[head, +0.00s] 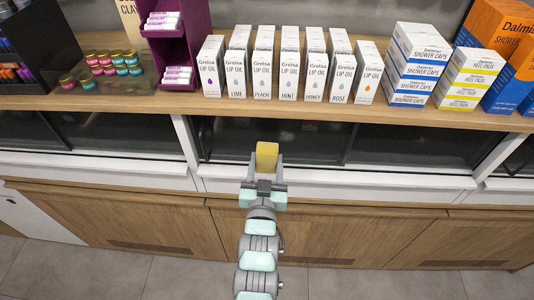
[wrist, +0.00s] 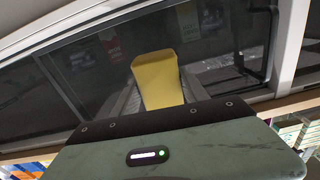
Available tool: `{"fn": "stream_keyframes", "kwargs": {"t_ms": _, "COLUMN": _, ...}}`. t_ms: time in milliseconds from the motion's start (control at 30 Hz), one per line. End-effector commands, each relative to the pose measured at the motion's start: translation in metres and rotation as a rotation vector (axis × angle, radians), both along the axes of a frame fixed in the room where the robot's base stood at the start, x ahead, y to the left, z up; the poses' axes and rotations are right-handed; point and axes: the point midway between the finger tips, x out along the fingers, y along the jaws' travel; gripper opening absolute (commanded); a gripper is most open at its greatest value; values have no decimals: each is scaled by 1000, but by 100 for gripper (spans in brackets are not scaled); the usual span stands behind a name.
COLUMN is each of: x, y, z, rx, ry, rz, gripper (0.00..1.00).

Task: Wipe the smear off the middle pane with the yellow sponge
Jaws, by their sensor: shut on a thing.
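The yellow sponge (head: 266,156) is held between the two fingers of my gripper (head: 266,168), in front of the middle pane (head: 310,140). In the wrist view the sponge (wrist: 158,80) sticks out ahead of my gripper (wrist: 158,102), with the dark middle pane (wrist: 90,85) behind it. I cannot tell whether the sponge touches the glass. The smear cannot be made out for certain; a pale greyish patch shows right of the sponge in the wrist view.
Above the panes runs a wooden counter (head: 150,102) with a row of lip oil boxes (head: 288,75), shower cap boxes (head: 415,65) and a purple stand (head: 180,45). A white ledge (head: 400,182) and wooden cabinets (head: 330,230) lie below.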

Motion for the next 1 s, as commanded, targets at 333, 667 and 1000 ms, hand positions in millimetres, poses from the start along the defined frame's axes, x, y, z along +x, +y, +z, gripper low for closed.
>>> {"fn": "stream_keyframes", "kwargs": {"t_ms": 333, "x": -15, "y": 1, "z": -1, "rx": -1, "ry": 1, "rz": 0, "gripper": 20}}
{"fn": "stream_keyframes", "kwargs": {"t_ms": 667, "x": -27, "y": 1, "z": 0, "rx": -1, "ry": 1, "rz": 0, "gripper": 20}}
{"fn": "stream_keyframes", "kwargs": {"t_ms": 1000, "x": -45, "y": 3, "z": 0, "rx": -1, "ry": 0, "rz": 0, "gripper": 20}}
